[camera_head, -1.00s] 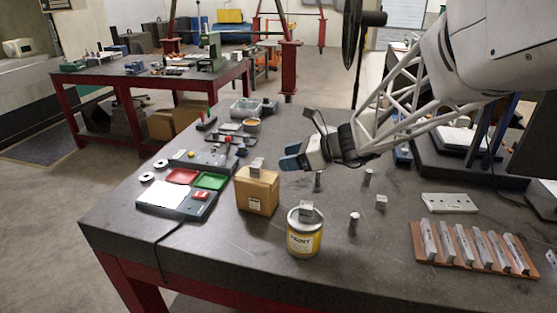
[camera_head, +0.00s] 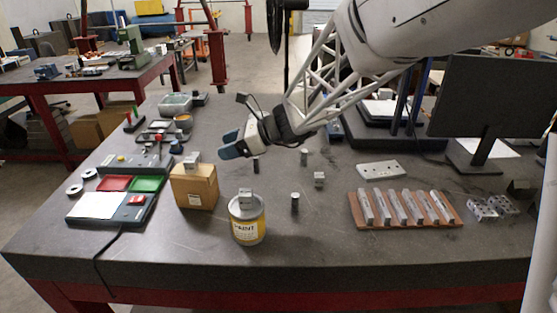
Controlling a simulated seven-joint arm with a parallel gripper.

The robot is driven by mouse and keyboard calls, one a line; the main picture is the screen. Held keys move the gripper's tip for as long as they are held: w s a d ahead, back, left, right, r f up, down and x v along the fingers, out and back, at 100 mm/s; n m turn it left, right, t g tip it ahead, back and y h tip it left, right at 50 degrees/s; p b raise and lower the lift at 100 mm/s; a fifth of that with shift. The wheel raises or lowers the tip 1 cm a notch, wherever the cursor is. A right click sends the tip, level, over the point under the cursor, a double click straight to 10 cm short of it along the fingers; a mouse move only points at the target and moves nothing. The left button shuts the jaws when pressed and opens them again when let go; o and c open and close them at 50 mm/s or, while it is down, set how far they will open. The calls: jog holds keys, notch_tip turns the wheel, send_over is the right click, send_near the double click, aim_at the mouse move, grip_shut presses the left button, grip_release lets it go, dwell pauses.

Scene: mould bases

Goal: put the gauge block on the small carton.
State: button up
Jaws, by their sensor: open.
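The small carton (camera_head: 194,190) is a brown box standing upright on the dark bench, left of centre. A small grey metal block (camera_head: 192,161) rests on top of it. Another small grey block (camera_head: 246,198) sits on the lid of a yellow-labelled paint can (camera_head: 247,226), right of the carton. A third small grey block (camera_head: 319,179) stands on the bench. I cannot tell by looks which of these is the gauge block. My gripper (camera_head: 230,147), with blue fingertips, is open, above and behind the carton to its right, apart from the blocks. No held thing shows.
Short metal cylinders (camera_head: 295,203) stand right of the can. A brown rack (camera_head: 405,212) of grey bars, a pale holed plate (camera_head: 380,170) and a monitor (camera_head: 490,105) are on the right. A tray with red and green parts (camera_head: 115,190) lies left. The front bench strip is clear.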

jog(key=s+d+n+t+h, duration=0.2)
jog(key=s+d+n+h, duration=1.1)
jog(key=s+d, duration=1.7)
jog(key=d+n, duration=0.1)
jog(key=n, duration=0.3)
jog(key=shift+s+d+f+n+t+h, duration=0.2)
jog(key=shift+s+n+t+h, duration=0.1)
jog(key=shift+n, duration=0.1)
